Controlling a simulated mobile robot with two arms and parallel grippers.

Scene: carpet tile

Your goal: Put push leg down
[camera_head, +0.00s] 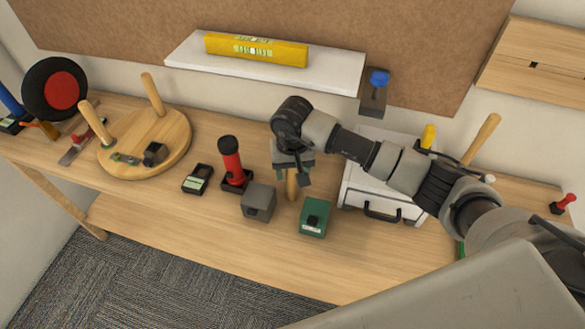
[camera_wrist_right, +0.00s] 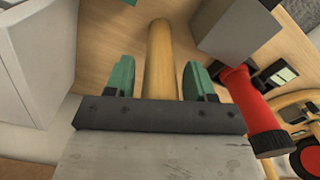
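A light wooden leg (camera_head: 291,185) stands roughly upright on the table, below my right gripper (camera_head: 291,170). In the right wrist view the leg (camera_wrist_right: 161,60) runs between the two green fingers (camera_wrist_right: 160,80), with a narrow gap showing beside it. The right gripper looks open around the leg; its upper end is hidden by the gripper in the head view. A round wooden seat (camera_head: 170,135) lies at the left with two legs (camera_head: 153,94) sticking up. Another wooden leg (camera_head: 481,139) leans at the right, behind the white drawer box. My left gripper is not in view.
A grey block (camera_head: 258,202) and a green box (camera_head: 314,217) stand close on either side of the leg. The white drawer box (camera_head: 365,190) is close on the right. The table's front strip is clear.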

